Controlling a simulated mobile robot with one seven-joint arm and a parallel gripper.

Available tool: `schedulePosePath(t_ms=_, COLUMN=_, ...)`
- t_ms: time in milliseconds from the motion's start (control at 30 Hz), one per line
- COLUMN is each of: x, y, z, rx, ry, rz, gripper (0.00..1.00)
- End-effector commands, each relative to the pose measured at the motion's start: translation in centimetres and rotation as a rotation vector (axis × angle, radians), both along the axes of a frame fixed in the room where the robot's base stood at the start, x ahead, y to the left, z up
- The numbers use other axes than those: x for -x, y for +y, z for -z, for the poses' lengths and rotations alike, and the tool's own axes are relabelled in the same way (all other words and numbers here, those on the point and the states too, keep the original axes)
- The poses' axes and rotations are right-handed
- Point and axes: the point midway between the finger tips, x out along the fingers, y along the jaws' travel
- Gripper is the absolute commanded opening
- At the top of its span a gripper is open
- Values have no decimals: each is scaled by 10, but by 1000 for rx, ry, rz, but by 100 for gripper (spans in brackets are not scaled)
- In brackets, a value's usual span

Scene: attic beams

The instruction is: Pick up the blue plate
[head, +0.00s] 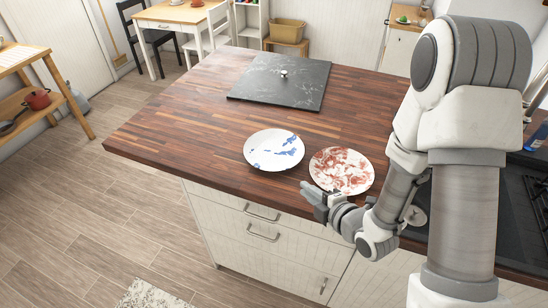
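The blue plate (264,157), white with blue patches, lies flat on the wooden countertop (190,132), left of my arm. A second plate, white with a red-brown pattern (342,170), lies just right of it, close to it. My gripper (309,190) is at the counter's front edge, beside the near left rim of the red-patterned plate and to the near right of the blue plate. It is apart from the blue plate. Its fingers are small and seen from the side, so I cannot tell whether they are open.
A dark marble slab (262,82) with a small knob (284,73) lies farther back on the counter. A black stovetop (536,200) is at the right, partly behind my arm. The left part of the counter is clear. White drawers (262,250) are below the front edge.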

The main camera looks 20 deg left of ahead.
Motion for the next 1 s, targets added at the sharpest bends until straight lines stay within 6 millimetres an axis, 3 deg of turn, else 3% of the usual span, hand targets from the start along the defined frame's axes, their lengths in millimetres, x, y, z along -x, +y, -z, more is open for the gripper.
schedulePosePath(t_ms=833, x=-20, y=23, z=19, rx=0, ry=-5, rz=3, gripper=14)
schedulePosePath(t_ms=1000, x=-40, y=45, z=27, rx=1, ry=3, rz=1, gripper=14)
